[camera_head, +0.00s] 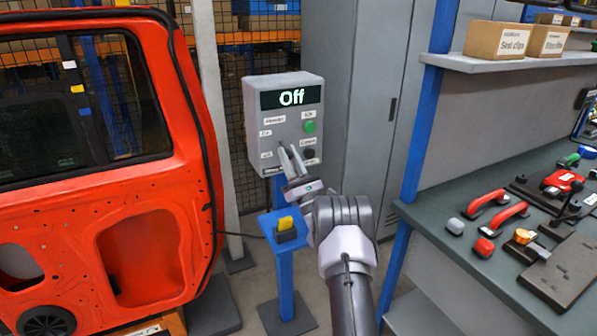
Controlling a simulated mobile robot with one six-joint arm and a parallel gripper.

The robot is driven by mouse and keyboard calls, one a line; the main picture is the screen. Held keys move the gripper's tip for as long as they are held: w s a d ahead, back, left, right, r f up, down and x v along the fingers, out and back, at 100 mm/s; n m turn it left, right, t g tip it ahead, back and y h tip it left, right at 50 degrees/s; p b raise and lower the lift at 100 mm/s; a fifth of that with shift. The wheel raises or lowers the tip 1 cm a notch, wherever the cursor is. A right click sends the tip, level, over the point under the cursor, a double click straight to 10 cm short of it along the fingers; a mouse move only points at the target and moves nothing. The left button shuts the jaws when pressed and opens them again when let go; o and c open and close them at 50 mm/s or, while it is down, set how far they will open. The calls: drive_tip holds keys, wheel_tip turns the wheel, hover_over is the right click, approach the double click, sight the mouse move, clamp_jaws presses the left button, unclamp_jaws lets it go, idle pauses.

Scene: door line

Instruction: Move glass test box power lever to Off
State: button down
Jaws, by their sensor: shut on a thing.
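The glass test box (252,105) is a grey control box on a post in the middle of the view. The lever itself is hidden behind the fingers. The gripper appears shut on it.
An orange-red car door (150,194) stands close on the left. A small blue stand (282,258) with a yellow-topped item (285,224) is below the box. A workbench (440,205) with red-handled tools (485,203) is on the right. A grey cabinet (345,75) stands behind.

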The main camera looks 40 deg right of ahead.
drive_tip(key=shift+w+f+t+b, duration=0.1)
drive_tip(key=shift+f+t+b, duration=0.3)
drive_tip(key=shift+b, duration=0.1)
drive_tip(key=shift+r+n, duration=0.2)
drive_tip(key=shift+n, duration=0.1)
drive_tip(key=c, duration=1.2)
unclamp_jaws()
drive_tip(key=shift+w, duration=0.1)
